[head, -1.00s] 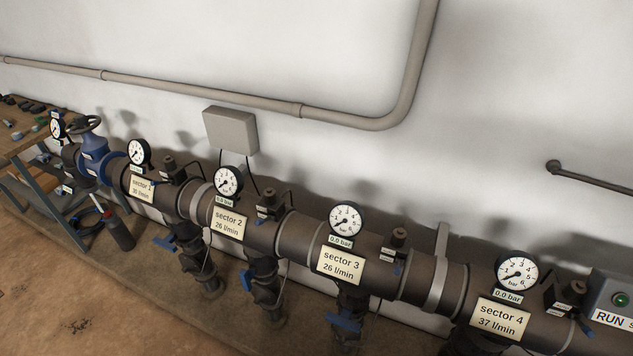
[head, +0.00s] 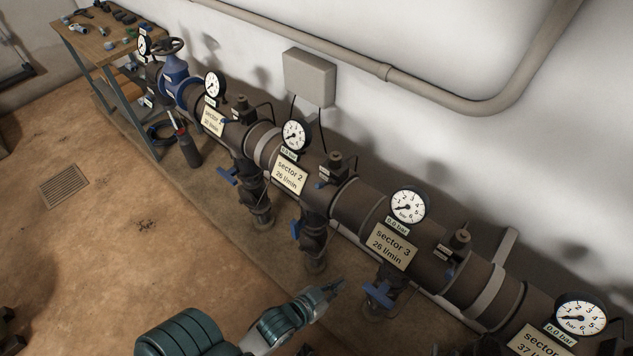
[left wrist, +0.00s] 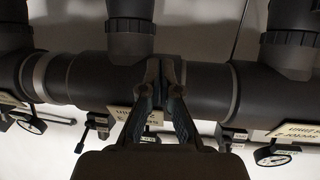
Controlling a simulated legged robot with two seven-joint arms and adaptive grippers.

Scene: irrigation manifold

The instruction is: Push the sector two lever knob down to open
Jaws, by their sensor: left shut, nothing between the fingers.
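The sector 2 sign (head: 289,173) is on the dark horizontal pipe, under a round gauge (head: 296,135). Below it a vertical valve pipe (head: 316,232) drops to the floor, with a small blue lever (head: 295,229) on its left side. My left gripper (head: 335,287) is shut and empty, in front of the manifold, to the lower right of that lever and apart from it in the picture. In the left wrist view my shut fingers (left wrist: 160,72) overlap the upside-down manifold pipe and partly cover a sign (left wrist: 132,125). My right gripper is out of view.
Similar blue levers are under sector 1 (head: 228,176) and sector 3 (head: 378,295), on either side. A workbench (head: 100,38) with tools and a dark cylinder (head: 189,150) stand at the far left.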

